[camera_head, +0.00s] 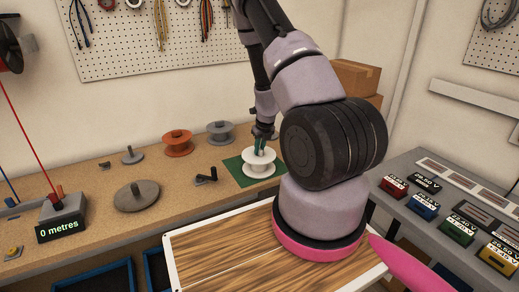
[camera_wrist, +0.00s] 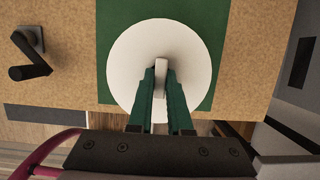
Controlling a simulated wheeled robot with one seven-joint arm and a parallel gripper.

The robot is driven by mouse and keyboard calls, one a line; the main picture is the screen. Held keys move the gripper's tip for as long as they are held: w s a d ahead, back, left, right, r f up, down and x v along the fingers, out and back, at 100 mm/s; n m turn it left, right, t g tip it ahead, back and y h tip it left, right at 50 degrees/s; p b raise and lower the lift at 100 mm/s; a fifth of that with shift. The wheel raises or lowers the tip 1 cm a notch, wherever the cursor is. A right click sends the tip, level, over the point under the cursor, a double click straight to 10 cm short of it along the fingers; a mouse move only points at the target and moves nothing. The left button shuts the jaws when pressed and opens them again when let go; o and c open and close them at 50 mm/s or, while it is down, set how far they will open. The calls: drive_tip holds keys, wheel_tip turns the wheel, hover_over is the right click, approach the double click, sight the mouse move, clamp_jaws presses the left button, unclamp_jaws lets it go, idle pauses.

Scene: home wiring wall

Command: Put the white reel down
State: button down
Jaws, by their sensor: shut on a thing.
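The white reel (camera_head: 259,168) is over the green mat (camera_head: 235,176) on the workbench. In the wrist view the reel (camera_wrist: 125,62) shows as a round white flange against the green mat (camera_wrist: 115,12). My gripper (camera_head: 262,144) comes down on the reel from above. Its green fingers are shut on the reel's central hub, as the wrist view of the gripper (camera_wrist: 160,82) shows. The reel looks level. I cannot tell whether its underside touches the mat.
An orange reel (camera_head: 177,143) and a grey reel (camera_head: 220,132) stand behind. A black crank (camera_head: 206,176) lies left of the mat. A meter reading 0 metres (camera_head: 60,222) and a grey disc (camera_head: 136,196) are further left. Coloured battery-like boxes (camera_head: 423,206) stand on the right bench.

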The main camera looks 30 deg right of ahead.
drive_tip(key=c, duration=1.3)
unclamp_jaws()
drive_tip(key=shift+f, duration=0.2)
drive_tip(key=o, duration=0.5)
drive_tip(key=shift+c, duration=0.2)
drive_tip(key=shift+r, duration=0.15)
